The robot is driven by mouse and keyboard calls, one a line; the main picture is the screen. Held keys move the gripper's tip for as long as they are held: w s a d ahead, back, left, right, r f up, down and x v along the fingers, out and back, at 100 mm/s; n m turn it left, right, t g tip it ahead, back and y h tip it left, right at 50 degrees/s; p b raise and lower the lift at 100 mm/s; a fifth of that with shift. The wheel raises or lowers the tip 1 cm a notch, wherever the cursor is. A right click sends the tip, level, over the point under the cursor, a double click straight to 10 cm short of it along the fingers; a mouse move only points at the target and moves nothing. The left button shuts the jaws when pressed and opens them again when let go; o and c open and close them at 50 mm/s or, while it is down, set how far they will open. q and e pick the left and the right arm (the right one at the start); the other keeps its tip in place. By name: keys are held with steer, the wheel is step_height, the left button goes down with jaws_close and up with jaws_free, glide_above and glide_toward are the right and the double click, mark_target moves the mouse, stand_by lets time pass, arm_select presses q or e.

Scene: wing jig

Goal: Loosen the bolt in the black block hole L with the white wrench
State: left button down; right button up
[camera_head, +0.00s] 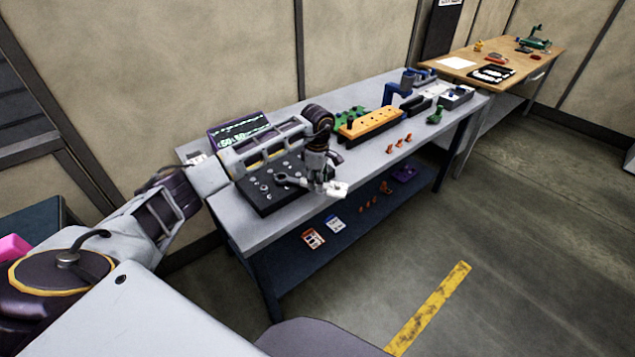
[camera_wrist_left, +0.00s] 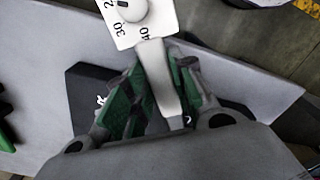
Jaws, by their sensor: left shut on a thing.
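The black block (camera_head: 262,203) lies on the near left part of the grey workbench, with several bolts or holes in its top. The lettering of hole L is too small to read. My left gripper (camera_head: 318,182) is above the block's right edge, shut on the white wrench. The wrench's white plate (camera_head: 337,189) sticks out to the right of the fingers. In the left wrist view the plate (camera_wrist_left: 128,30) shows a round knob and printed numbers, and its pale shaft (camera_wrist_left: 158,78) runs between the green-padded fingers (camera_wrist_left: 155,105). A grey ring-shaped end (camera_head: 283,178) shows over the block. My right gripper is out of view.
An orange block (camera_head: 370,124), a blue clamp-like tool (camera_head: 396,92) and small orange parts (camera_head: 399,143) stand farther right on the bench (camera_head: 350,172). A display (camera_head: 240,130) stands behind my arm. A wooden table (camera_head: 510,60) is at the far right.

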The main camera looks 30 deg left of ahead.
arm_select(q)
steer(key=shift+r+p, duration=1.6)
steer(key=shift+r, duration=1.8)
steer(key=shift+f, duration=0.1)
